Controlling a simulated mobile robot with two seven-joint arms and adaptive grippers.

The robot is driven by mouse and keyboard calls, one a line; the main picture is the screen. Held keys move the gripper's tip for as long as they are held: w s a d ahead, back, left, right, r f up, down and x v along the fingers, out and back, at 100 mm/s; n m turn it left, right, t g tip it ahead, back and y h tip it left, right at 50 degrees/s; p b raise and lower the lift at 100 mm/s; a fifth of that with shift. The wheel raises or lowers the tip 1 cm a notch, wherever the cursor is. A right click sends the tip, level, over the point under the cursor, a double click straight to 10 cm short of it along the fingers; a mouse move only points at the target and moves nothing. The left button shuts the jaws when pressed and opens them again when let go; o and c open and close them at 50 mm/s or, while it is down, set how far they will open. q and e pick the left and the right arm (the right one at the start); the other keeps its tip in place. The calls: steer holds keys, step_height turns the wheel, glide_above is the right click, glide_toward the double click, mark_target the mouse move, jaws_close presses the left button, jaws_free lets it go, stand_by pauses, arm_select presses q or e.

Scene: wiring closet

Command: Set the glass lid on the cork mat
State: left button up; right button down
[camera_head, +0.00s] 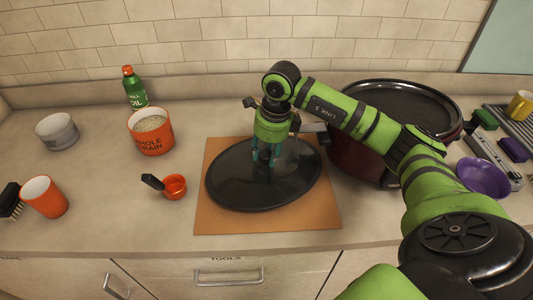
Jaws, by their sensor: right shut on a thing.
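The glass lid (235,188) is a dark, glossy oval with a black rim, lying over the cork mat in the head view. The cork mat (318,218) is a flat orange-brown square on the counter, with its edges showing around the lid. My right gripper (268,162) points down at the middle of the lid and is shut on it, at the knob, which the fingers hide. The lid looks at or very close to the mat; I cannot tell whether it touches. My left gripper is not in view.
A large dark red pot (355,160) stands right of the mat, partly behind my right arm. A purple bowl (483,178) is further right. An orange measuring cup (174,187) and a grain container (152,137) stand left.

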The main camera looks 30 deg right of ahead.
steer(key=shift+f+p, duration=0.4)
steer(key=shift+f, duration=0.6)
steer(key=shift+f, duration=0.1)
steer(key=c, duration=0.8)
jaws_free()
steer(key=shift+s, duration=0.1)
steer(key=r+b, duration=0.1)
steer(key=r, duration=0.2)
steer(key=r+b, duration=0.1)
steer(key=r, duration=0.3)
steer(key=s+r+b, duration=0.1)
steer(key=r, duration=0.2)
steer(key=shift+s+d+r+b, duration=0.1)
steer(key=shift+d+r+b, duration=0.25)
steer(key=shift+d, duration=0.05)
steer(key=shift+s+r, duration=0.1)
steer(key=shift+r, duration=0.6)
